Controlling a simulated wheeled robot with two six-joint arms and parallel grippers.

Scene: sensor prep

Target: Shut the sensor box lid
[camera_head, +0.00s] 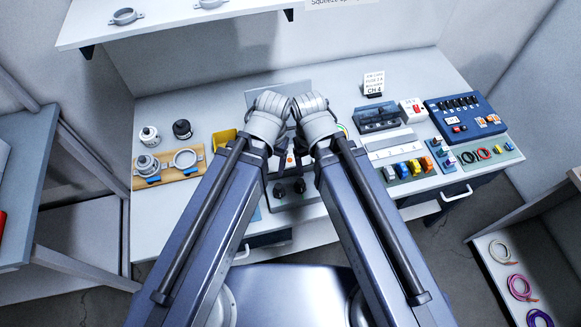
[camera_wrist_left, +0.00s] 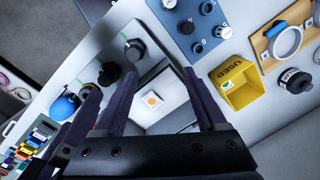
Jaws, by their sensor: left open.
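The sensor box lies mid-bench between my forearms; I take it for the light grey thing with a white panel and an orange mark (camera_head: 290,159). In the left wrist view the white panel with its orange square (camera_wrist_left: 152,99) shows between my left gripper's (camera_wrist_left: 160,78) two dark fingers, which are apart and empty. A grey plate (camera_head: 272,87) stands behind my wrists, perhaps the raised lid, mostly hidden. My right wrist (camera_head: 316,118) is beside the left one over the box; its fingers are hidden. I cannot tell whether either gripper touches the lid.
A yellow "USED" bin (camera_wrist_left: 238,85) and a wooden board with rings (camera_head: 192,172) are left of the box. Black knobs (camera_head: 289,188) are in front. A dark device (camera_head: 377,117), colored connectors (camera_head: 408,169) and a blue switch panel (camera_head: 466,119) are to the right. A shelf overhangs behind.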

